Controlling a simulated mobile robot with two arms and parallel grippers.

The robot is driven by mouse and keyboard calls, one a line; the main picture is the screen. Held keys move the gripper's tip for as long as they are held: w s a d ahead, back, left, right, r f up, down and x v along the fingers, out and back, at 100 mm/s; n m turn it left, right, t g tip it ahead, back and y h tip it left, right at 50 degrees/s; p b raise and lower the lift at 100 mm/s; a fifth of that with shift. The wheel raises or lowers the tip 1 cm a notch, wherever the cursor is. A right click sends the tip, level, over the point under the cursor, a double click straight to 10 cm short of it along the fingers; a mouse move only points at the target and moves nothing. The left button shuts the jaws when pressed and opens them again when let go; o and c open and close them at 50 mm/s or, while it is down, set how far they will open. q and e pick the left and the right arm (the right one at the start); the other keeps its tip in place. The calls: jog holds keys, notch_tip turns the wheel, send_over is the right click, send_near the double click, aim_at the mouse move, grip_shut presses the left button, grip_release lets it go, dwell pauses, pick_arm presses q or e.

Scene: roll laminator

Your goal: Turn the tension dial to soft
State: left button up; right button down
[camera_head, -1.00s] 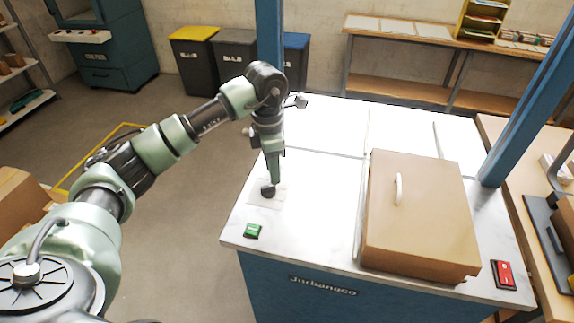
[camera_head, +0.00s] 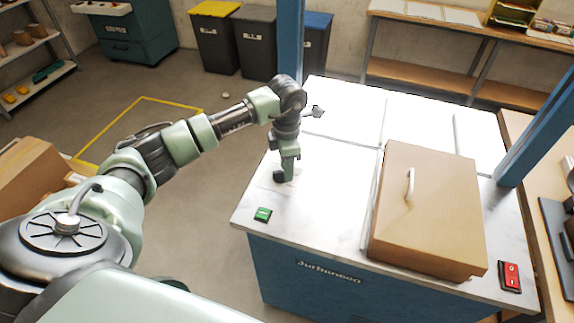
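The tension dial (camera_head: 279,176) is a small dark knob on a pale plate at the left of the laminator's white top (camera_head: 330,172). My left gripper (camera_head: 287,177) points down at the dial, beside its right side and partly in front of it. Whether its fingers touch or grip the dial is too small to tell. The dial's markings and pointer cannot be read. My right gripper is not in view.
A green switch (camera_head: 263,214) sits at the near left of the top. Blue posts (camera_head: 290,40) rise at the back left and right.

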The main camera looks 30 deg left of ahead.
pick_arm(q)
jog(key=c, duration=0.5)
grip_shut()
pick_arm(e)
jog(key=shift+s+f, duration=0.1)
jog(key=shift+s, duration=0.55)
pick_arm(q)
jog(key=shift+w+n, duration=0.1)
jog(key=shift+n, duration=0.2)
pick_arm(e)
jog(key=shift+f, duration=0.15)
pick_arm(q)
jog(key=shift+w+a+n+b, duration=0.1)
jog(key=shift+a+n+b, duration=0.1)
jog(key=shift+n+b, duration=0.6)
jog(key=n, duration=0.3)
jog(key=shift+a, duration=0.15)
jog(key=n, duration=0.1)
jog(key=n+b, duration=0.1)
jog(key=n, duration=0.1)
jog(key=shift+w+a+n, duration=0.1)
jog(key=shift+a+n, duration=0.4)
jog(key=shift+n, duration=1.3)
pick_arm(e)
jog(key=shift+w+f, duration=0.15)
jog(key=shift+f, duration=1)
